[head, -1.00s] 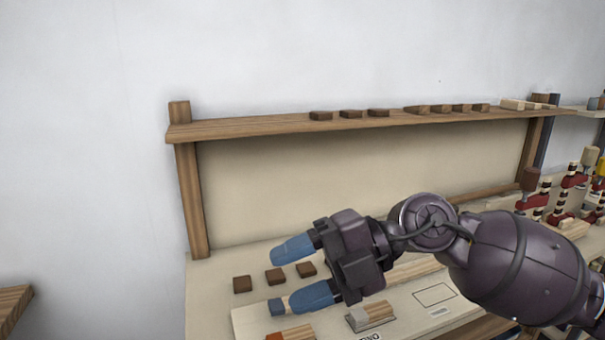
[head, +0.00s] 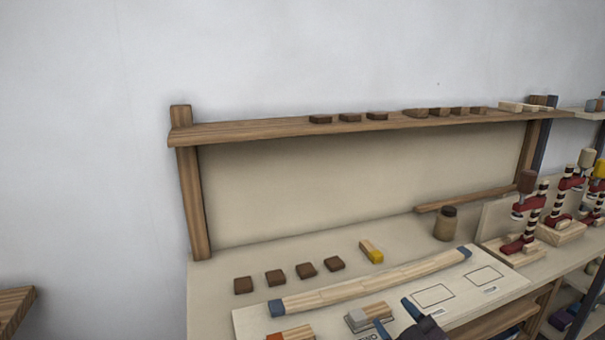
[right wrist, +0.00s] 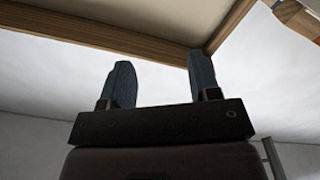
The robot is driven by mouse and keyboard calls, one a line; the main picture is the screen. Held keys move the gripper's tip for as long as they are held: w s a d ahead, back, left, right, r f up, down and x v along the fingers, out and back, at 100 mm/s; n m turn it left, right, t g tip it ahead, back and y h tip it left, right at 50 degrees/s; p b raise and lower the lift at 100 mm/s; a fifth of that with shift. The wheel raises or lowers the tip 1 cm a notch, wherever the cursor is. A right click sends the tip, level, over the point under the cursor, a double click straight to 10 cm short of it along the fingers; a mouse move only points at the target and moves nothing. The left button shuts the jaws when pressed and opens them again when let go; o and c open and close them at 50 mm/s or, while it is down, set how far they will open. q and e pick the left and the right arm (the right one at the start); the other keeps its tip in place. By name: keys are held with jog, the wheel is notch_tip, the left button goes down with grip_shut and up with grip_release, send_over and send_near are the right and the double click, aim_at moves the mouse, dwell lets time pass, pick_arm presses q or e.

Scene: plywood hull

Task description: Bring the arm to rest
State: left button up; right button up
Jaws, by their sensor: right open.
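My right gripper (head: 398,318) shows at the bottom edge of the head view, low in front of the workbench, with only its blue fingers and a bit of its dark body in the picture. In the right wrist view its two blue fingers (right wrist: 160,85) stand apart with nothing between them. Wooden beams and a pale surface show beyond the fingertips there. The rest of the right arm is out of the head view. My left gripper is not in view.
The workbench (head: 222,293) holds a curved wooden strip (head: 375,282), several dark blocks (head: 305,270), a yellow-ended piece (head: 371,251), a brown jar (head: 446,224) and red clamps (head: 530,205) at the right. A shelf (head: 260,130) with small blocks runs above.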

jog(key=s+d+f+m+g+h, duration=0.3)
jog(key=s+d+f+m, duration=0.1)
jog(key=s+f, duration=0.7)
jog(key=s+d+f+m+g+h, duration=0.3)
jog(key=s+d+f, duration=0.3)
jog(key=s+f, duration=0.6)
jog(key=shift+s+d+f+m+p, duration=0.15)
jog(key=shift+s+m+p, duration=0.2)
jog(key=shift+s+m, duration=0.55)
